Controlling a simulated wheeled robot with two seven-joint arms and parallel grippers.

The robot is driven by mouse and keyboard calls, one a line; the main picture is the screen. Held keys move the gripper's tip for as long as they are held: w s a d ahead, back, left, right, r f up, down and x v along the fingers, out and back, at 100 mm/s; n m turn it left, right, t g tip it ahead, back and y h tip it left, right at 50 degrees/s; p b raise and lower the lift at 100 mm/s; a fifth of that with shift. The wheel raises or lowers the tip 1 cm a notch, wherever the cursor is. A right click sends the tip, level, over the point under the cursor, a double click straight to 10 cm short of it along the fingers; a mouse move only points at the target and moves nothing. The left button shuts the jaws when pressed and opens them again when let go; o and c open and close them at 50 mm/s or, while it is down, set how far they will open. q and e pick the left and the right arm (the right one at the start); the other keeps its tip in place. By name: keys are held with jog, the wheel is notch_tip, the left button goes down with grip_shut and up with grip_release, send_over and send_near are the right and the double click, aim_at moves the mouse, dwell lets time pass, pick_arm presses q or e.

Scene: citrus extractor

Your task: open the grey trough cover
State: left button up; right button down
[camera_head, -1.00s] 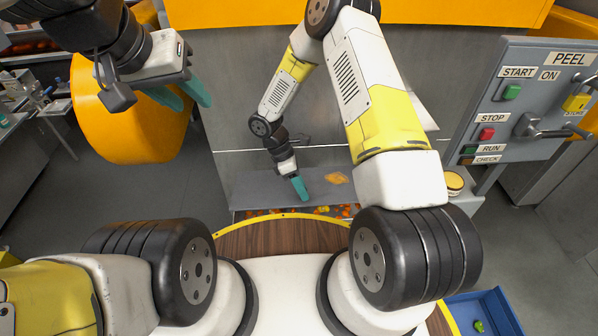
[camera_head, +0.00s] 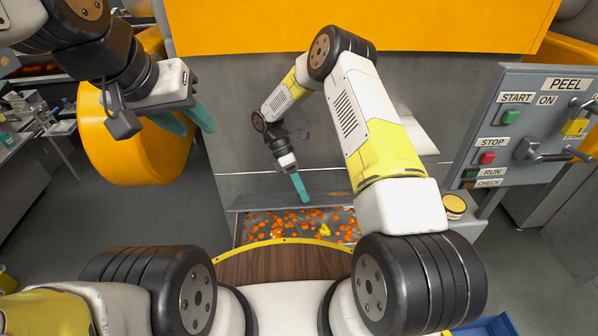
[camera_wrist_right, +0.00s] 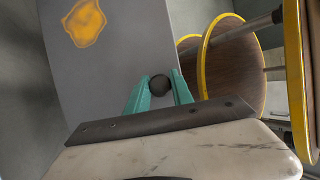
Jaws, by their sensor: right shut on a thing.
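The grey trough cover (camera_head: 252,200) shows as a narrow grey strip in the head view, tilted up at the back of the open trough (camera_head: 238,234). Orange pieces (camera_head: 290,222) and a yellow bit lie exposed in the trough. My right gripper (camera_head: 301,190) is at the cover. In the right wrist view, its teal fingers (camera_wrist_right: 158,88) are shut on a dark round knob (camera_wrist_right: 159,85) at the edge of the cover (camera_wrist_right: 115,65), which bears an orange stain (camera_wrist_right: 84,22). My left gripper (camera_head: 198,128) is open and empty at the upper left, away from the cover.
A grey control panel (camera_head: 535,125) with buttons and a lever stands at the right. A yellow-rimmed brown wooden surface (camera_head: 280,264) lies in front of the trough. A small yellow tub (camera_head: 454,205) stands right of it. An orange rounded body (camera_head: 130,150) is behind my left gripper.

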jog(key=c, duration=1.1)
grip_release()
jog(key=shift+v, duration=3.9)
